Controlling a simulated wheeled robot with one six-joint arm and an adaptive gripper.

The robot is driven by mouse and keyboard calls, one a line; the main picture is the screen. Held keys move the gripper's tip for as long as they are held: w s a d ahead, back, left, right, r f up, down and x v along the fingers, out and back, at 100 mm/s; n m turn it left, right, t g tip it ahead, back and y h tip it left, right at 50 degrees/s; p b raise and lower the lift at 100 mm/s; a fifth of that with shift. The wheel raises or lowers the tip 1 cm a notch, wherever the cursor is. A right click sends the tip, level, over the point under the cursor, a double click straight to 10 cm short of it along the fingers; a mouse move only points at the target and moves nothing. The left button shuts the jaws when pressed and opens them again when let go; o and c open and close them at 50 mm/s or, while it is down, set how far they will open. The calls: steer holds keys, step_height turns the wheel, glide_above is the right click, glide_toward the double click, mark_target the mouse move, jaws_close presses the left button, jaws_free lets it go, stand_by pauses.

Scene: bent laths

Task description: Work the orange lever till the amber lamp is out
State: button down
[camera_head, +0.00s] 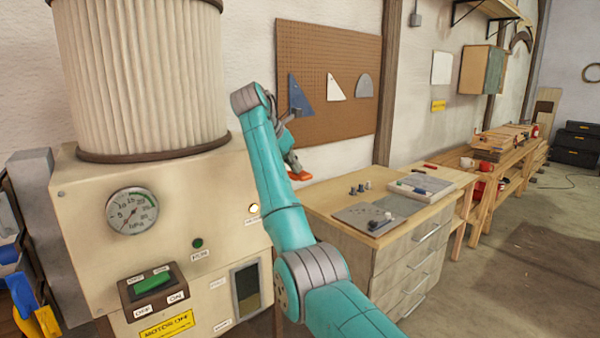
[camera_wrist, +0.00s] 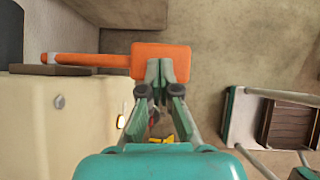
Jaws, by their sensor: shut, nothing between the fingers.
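The orange lever (camera_wrist: 161,52) spans the top of the wrist view. Its thin rod runs left to a mount on the cream machine, and its broad rectangular end is at the right. In the head view only its orange end (camera_head: 301,176) shows, just below my gripper (camera_head: 289,157). My gripper is shut and empty, and its fingertips (camera_wrist: 160,72) overlap the near edge of the lever's broad end. I cannot tell whether they touch it. The amber lamp (camera_head: 253,208) glows on the machine's front. A bright spot on the machine's side in the wrist view may be that lamp.
The machine (camera_head: 85,220) has a pressure gauge (camera_head: 132,211), a green lamp (camera_head: 197,244) and a rocker switch (camera_head: 150,284). A workbench (camera_head: 330,205) with drawers stands to the right. A pegboard (camera_head: 325,60) hangs behind my arm. Open floor lies at far right.

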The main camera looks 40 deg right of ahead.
step_height(320, 180, down, 4)
steer(key=shift+f, duration=0.15)
stand_by(0.3)
steer(key=shift+a, duration=0.1)
steer(key=a, duration=0.1)
steer(key=a+r, duration=0.1)
steer(key=shift+s+a, duration=0.2)
steer(key=shift+a, duration=0.1)
steer(key=shift+a+r, duration=0.1)
step_height(320, 180, up, 10)
stand_by(0.7)
stand_by(0.8)
